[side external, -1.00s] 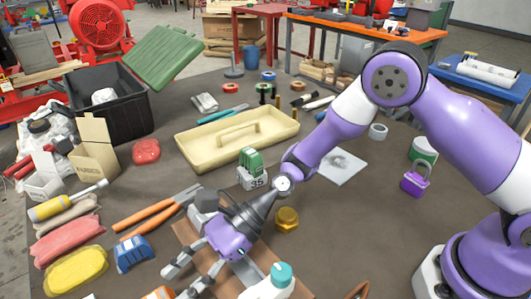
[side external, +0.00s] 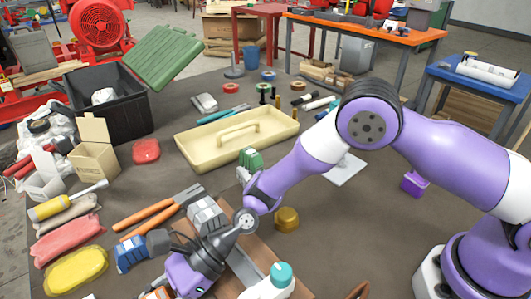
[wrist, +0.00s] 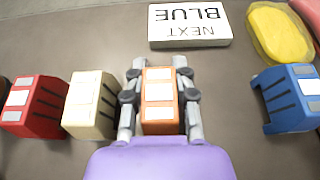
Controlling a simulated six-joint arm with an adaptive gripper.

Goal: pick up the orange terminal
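The orange terminal (wrist: 158,92) is a small block with pale label patches, standing on the brown table top in the wrist view. My gripper (wrist: 160,75) has one finger on each side of it, both very close to its sides. Whether the fingers press on it or stand just clear cannot be told. In the side external view only a bit of the orange terminal (side external: 155,294) shows at the bottom edge, and my gripper (side external: 168,290) is low over it, its fingertips largely hidden or cut off.
In the wrist view a cream terminal (wrist: 90,105) and a red terminal (wrist: 35,105) stand left, and a blue terminal (wrist: 287,98) right. A white card (wrist: 190,25) with upside-down print including BLUE lies beyond. A white bottle with teal cap (side external: 280,275) stands close by.

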